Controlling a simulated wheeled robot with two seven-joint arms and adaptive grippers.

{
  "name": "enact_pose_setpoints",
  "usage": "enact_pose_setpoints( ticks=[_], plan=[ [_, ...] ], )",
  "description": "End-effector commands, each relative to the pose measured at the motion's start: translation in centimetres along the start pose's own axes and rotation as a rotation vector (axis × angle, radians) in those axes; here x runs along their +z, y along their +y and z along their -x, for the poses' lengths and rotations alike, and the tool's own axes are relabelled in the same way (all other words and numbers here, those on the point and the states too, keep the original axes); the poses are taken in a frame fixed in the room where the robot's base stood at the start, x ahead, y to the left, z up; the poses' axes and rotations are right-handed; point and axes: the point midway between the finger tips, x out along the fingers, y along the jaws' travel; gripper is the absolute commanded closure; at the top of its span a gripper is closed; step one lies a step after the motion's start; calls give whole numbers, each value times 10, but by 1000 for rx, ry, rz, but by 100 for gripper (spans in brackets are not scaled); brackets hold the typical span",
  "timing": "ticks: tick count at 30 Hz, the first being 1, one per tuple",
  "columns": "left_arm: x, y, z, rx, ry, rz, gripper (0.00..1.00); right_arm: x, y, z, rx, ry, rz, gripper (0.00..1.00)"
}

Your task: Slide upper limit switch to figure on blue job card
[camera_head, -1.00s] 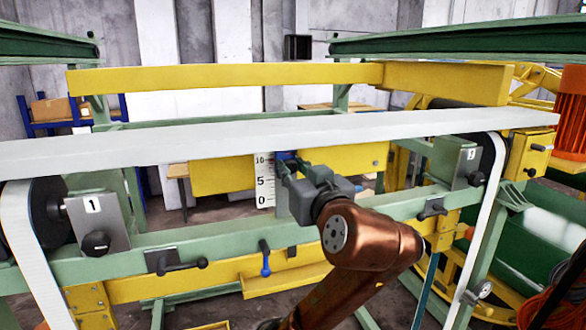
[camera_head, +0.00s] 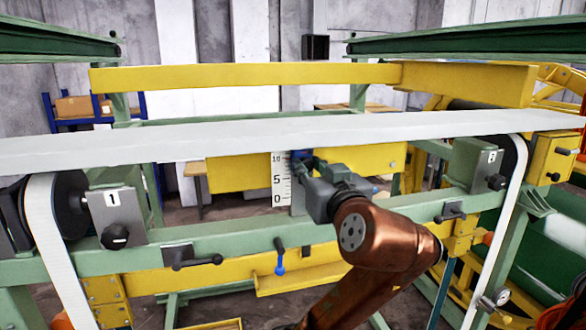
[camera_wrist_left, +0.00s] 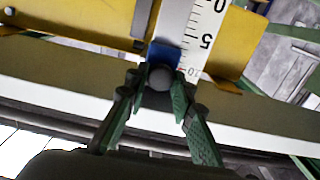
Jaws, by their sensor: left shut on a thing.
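The upper limit switch is a blue block (camera_wrist_left: 165,54) with a dark round knob (camera_wrist_left: 160,77), beside the 10 end of the white scale (camera_wrist_left: 205,35). In the head view the scale (camera_head: 279,180) reads 10 at top, 5 and 0 below, and a bit of the blue switch (camera_head: 299,155) shows. My left gripper (camera_wrist_left: 160,84) is shut on the knob, one green-padded finger on each side. In the head view the left gripper (camera_head: 303,165) is just right of the scale top and hides most of the switch. My right gripper and the blue job card are not in view.
A white belt (camera_head: 230,139) runs across just above the gripper. Yellow plates (camera_head: 238,173) stand behind the scale. Black knobs (camera_head: 115,236) stick out at left.

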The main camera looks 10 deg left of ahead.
Motion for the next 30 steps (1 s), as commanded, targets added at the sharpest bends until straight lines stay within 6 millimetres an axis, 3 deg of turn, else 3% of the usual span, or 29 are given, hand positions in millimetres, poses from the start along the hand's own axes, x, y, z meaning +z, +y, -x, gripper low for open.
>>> enact_pose_setpoints(
  ticks=[8,9,15,25,30],
  plan=[
    [-3,5,2,10,6,2,100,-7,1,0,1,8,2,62],
    [-3,5,2,10,6,2,76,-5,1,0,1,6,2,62],
    [-2,4,2,8,4,1,62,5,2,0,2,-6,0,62],
    [-1,4,4,8,3,1,61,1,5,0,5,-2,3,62],
    [-2,5,24,11,3,1,61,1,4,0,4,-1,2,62]
  ],
)
